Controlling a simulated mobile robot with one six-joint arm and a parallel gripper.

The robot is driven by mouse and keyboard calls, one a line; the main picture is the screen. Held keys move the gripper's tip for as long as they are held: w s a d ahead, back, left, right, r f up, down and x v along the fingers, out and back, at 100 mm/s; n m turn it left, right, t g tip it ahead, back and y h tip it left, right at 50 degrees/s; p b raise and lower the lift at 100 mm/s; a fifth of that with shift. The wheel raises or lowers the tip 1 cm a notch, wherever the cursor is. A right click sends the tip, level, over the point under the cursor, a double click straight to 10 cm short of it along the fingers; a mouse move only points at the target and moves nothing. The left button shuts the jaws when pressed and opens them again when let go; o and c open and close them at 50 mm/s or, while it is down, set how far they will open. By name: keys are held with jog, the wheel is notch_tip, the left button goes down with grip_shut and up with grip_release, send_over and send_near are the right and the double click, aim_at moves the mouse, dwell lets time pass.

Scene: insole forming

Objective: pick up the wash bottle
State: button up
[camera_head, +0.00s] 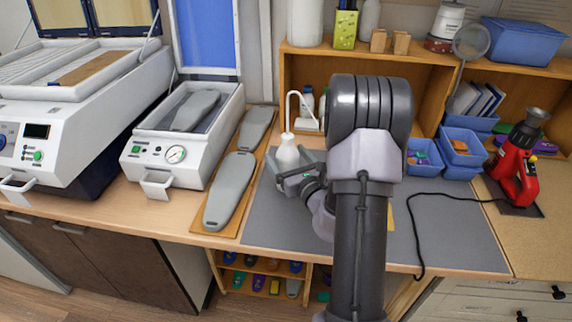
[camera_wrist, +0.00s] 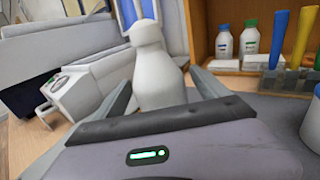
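The white wash bottle (camera_head: 287,153) stands upright on the grey mat (camera_head: 270,222), its bent spout tube rising above it. My gripper (camera_head: 294,178) is low over the mat, right at the bottle, and partly covers its lower body. In the wrist view the bottle (camera_wrist: 157,75) stands between the two fingers of my gripper (camera_wrist: 161,88). The fingers look open, with a gap showing on the right side of the bottle. The bottle's base is hidden behind the gripper body.
Grey insole forms (camera_head: 230,190) lie on a wooden board left of the bottle. A white press (camera_head: 190,140) stands beyond them. A wooden shelf (camera_head: 290,85) with small bottles (camera_wrist: 224,43) is behind. Blue bins (camera_head: 460,145) and a red tool (camera_head: 515,165) stand at right.

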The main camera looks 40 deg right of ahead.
jog(key=shift+s+a+r, duration=0.15)
jog(key=shift+s, duration=0.1)
jog(key=c, duration=0.3)
jog(key=shift+w, duration=0.1)
jog(key=c, duration=1.5)
grip_shut()
